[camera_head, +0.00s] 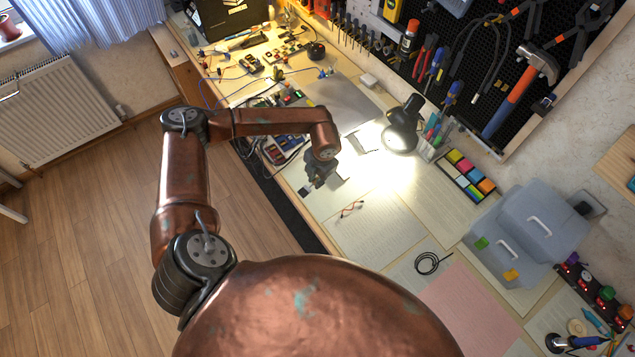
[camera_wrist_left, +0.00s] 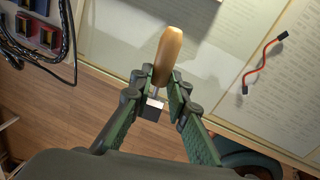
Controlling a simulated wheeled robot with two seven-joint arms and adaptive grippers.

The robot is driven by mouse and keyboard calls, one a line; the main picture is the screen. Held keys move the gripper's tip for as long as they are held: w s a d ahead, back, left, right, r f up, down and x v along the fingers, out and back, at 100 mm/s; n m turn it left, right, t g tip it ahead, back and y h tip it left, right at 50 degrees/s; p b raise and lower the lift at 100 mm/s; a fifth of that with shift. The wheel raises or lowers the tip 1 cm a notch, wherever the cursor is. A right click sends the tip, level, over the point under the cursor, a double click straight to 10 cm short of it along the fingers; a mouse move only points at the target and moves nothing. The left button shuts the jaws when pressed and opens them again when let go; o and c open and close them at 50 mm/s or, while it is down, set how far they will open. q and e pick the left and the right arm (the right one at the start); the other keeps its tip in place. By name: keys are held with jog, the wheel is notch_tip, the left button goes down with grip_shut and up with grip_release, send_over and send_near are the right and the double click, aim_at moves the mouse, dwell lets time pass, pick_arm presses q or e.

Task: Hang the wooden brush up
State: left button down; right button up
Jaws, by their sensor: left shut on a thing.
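The wooden brush (camera_wrist_left: 168,52) shows in the left wrist view, with its rounded wooden handle pointing away from the wrist. A thin neck and a dark block with a pale edge show on the near side, between the fingers. My left gripper (camera_wrist_left: 160,84) is shut on it near the handle's lower end. In the head view my left gripper (camera_head: 318,178) is over the front edge of the workbench, and the brush cannot be made out there. The black pegboard (camera_head: 478,85) hangs on the wall at the upper right, with several tools on it. My right gripper is not in view.
A lit desk lamp (camera_head: 402,125) stands between my left gripper and the pegboard. A hammer (camera_head: 520,92) hangs at the board's right part. Colored sticky notes (camera_head: 466,175) and a grey toolbox (camera_head: 528,235) lie to the right. A red-black cable (camera_head: 351,209) lies near the gripper.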

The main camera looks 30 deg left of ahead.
pick_arm(q)
jog(key=shift+w+a+f, duration=0.1)
jog(key=shift+w+f, duration=0.35)
jog(key=shift+f, duration=0.15)
jog(key=f, duration=0.1)
jog(key=w+f, duration=0.1)
jog(key=f, duration=0.1)
jog(key=shift+a, duration=0.1)
jog(key=shift+f, duration=0.35)
jog(key=shift+f, duration=0.15)
jog(key=shift+f, duration=0.1)
jog(key=c, duration=1.8)
grip_release()
jog(key=shift+c, duration=0.2)
